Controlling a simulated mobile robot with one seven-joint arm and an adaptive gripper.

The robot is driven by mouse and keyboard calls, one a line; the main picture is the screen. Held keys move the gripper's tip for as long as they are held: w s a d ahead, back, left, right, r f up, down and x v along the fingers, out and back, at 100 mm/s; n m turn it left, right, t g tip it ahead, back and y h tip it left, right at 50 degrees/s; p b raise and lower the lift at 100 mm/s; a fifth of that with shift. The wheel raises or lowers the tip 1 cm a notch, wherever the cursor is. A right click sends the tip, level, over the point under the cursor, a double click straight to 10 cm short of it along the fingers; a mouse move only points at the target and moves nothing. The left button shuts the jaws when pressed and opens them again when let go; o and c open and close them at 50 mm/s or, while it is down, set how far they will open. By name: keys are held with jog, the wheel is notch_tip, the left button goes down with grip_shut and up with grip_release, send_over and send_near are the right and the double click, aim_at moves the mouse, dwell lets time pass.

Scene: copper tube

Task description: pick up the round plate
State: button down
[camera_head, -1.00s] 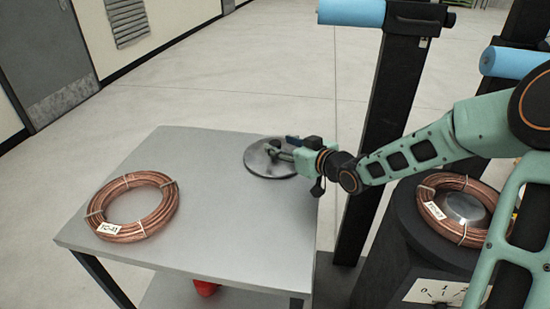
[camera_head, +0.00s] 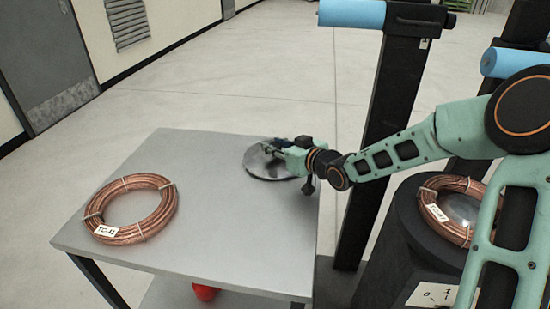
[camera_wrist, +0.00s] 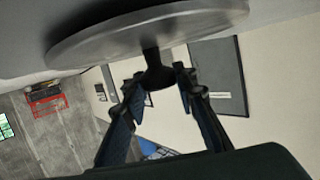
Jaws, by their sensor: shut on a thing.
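The round plate (camera_head: 258,167) is a grey metal disc at the far right corner of the grey table (camera_head: 215,215). In the wrist view the plate (camera_wrist: 100,38) spans the top of the picture, with a dark stem and knob (camera_wrist: 153,68) on its face. My gripper (camera_wrist: 158,80) has its two fingers on either side of this knob and is shut on it. In the head view my gripper (camera_head: 272,149) covers part of the plate. I cannot tell for sure whether the plate touches the table.
A copper tube coil (camera_head: 165,212) lies on the table's left part. Another coil (camera_head: 432,208) rests on a dark round stand (camera_head: 402,232) at right. A black post (camera_head: 385,130) with a blue roller (camera_head: 350,13) stands behind my arm. The table's middle is clear.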

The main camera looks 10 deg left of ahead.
aim_at(276, 145)
jog(key=shift+r, duration=0.2)
jog(key=shift+r, duration=0.25)
notch_tip(276, 145, up, 3)
jog(key=shift+s+d+r+p, duration=0.1)
jog(key=shift+s+p, duration=0.05)
jog(key=shift+p, duration=0.8)
jog(key=s+d+r+p, duration=0.5)
jog(key=s+r, duration=0.4)
jog(key=s, duration=0.3)
jog(key=shift+s+d+p, duration=0.15)
jog(key=shift+s+p, duration=0.1)
jog(key=shift+p, duration=0.1)
